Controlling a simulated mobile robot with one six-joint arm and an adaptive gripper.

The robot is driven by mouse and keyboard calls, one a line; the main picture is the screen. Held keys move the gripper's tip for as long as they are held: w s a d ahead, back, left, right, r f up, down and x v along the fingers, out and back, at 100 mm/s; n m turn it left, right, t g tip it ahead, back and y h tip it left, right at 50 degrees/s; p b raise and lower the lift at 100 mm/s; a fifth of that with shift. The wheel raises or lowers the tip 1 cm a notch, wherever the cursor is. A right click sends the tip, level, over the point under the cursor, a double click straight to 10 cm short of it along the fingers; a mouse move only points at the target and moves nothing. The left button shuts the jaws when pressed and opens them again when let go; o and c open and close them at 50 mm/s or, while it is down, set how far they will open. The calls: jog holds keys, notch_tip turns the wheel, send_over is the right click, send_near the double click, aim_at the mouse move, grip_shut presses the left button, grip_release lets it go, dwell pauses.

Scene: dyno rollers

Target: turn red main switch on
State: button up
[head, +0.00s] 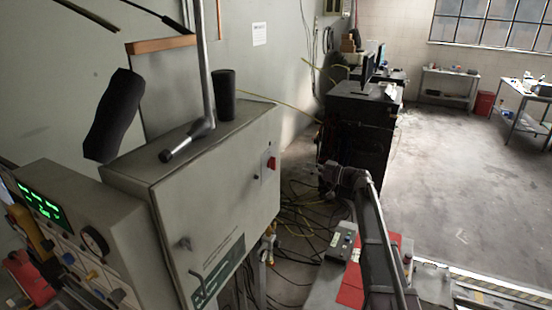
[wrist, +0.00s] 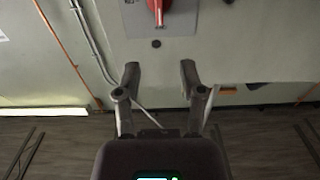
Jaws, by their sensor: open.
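A red switch handle (wrist: 158,8) on a grey plate (wrist: 185,22) shows at the top edge of the wrist view, partly cut off. The handle's visible part points down. My gripper (wrist: 160,73) is open and empty, its two dark fingers apart, below the plate in that view. No contact with the switch is seen. In the head view a small red switch (head: 271,163) sits on a pale plate on the grey cabinet's (head: 225,180) right face. I cannot tell whether both views show the same switch.
A control console (head: 75,235) with green digits stands at the left. Loose cables (head: 300,215) lie on the floor beside the cabinet. A black equipment rack (head: 360,140) stands behind. Open floor (head: 450,190) lies at right. A conduit (wrist: 95,50) runs along the wall in the wrist view.

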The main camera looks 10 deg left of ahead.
aim_at(275, 161)
jog(key=shift+a, duration=0.1)
jog(key=x, duration=1.3)
jog(key=shift+w+a, duration=0.1)
jog(key=shift+a, duration=0.2)
grip_shut()
jog(key=shift+d, duration=0.1)
